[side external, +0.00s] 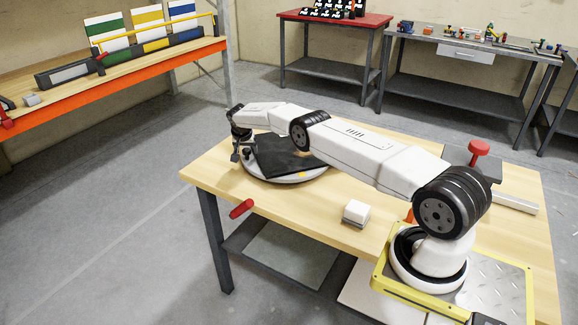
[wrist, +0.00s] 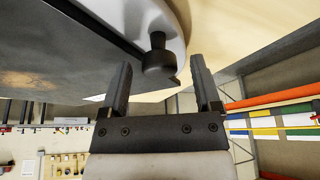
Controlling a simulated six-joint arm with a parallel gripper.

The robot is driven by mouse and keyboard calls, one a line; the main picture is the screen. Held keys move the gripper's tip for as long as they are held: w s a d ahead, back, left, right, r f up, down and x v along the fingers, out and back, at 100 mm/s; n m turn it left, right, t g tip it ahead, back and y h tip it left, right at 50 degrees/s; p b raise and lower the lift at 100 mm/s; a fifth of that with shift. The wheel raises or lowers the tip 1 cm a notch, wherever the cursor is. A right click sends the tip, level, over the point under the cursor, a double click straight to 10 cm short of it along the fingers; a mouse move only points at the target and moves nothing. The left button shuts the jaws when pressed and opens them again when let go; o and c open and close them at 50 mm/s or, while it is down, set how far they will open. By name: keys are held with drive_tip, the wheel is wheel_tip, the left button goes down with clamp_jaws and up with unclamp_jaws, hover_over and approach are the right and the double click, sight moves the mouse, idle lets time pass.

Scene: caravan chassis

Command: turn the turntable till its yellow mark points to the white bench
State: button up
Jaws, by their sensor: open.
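The turntable (side external: 290,178) is a round pale disc on the wooden table, with a dark square plate (side external: 278,155) on top. Its yellow mark (side external: 302,175) shows at the near rim, towards the viewer in the side view. My gripper (side external: 240,150) is at the turntable's left edge. In the wrist view my gripper (wrist: 160,66) is open, with a dark round knob (wrist: 158,57) at the turntable's rim (wrist: 170,22) between its fingertips. Contact with the knob cannot be told. I cannot pick out a white bench for certain.
A red-handled item (side external: 241,209) sits at the table's front edge. A small white block (side external: 356,212) stands right of it. A red-topped bench (side external: 335,18) and a grey bench (side external: 465,43) stand behind. An orange-edged bench (side external: 125,83) is at left.

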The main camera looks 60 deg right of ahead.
drive_tip(key=shift+r, duration=0.1)
drive_tip(key=v, duration=0.7)
drive_tip(key=shift+r, duration=0.3)
idle(0.5)
drive_tip(key=shift+a, duration=0.1)
